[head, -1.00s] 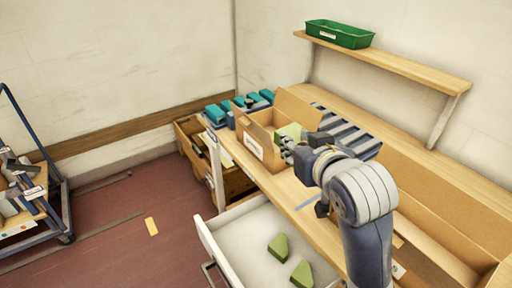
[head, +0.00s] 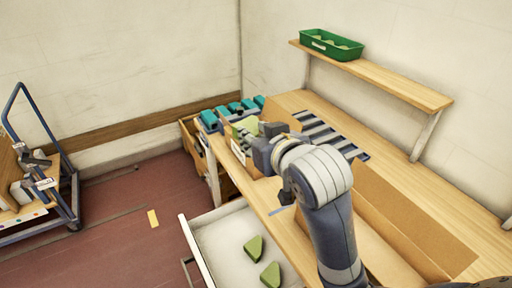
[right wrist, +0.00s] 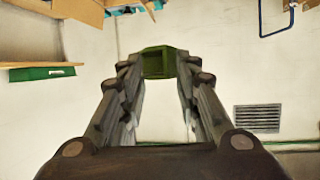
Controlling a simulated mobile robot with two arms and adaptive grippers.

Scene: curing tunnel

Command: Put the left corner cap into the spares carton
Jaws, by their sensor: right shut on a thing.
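My right gripper (head: 258,143) reaches over the bench beside the labelled spares carton (head: 238,148). It is shut on a green corner cap (head: 246,126), which also shows between the fingertips in the right wrist view (right wrist: 159,62). In the head view the cap overlaps the carton's opening, and my gripper and arm hide part of the carton. In the wrist view the cap appears against the wall, with cardboard (right wrist: 78,10) apart from it at the upper left. Two more green caps (head: 253,249) (head: 270,275) lie in the open white drawer (head: 215,235). My left gripper is out of view.
A green bin (head: 332,45) with pieces inside stands on the wall shelf (head: 385,75). Teal-topped items (head: 222,113) and a striped rack (head: 325,132) are behind the carton. A cart (head: 65,195) stands at left.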

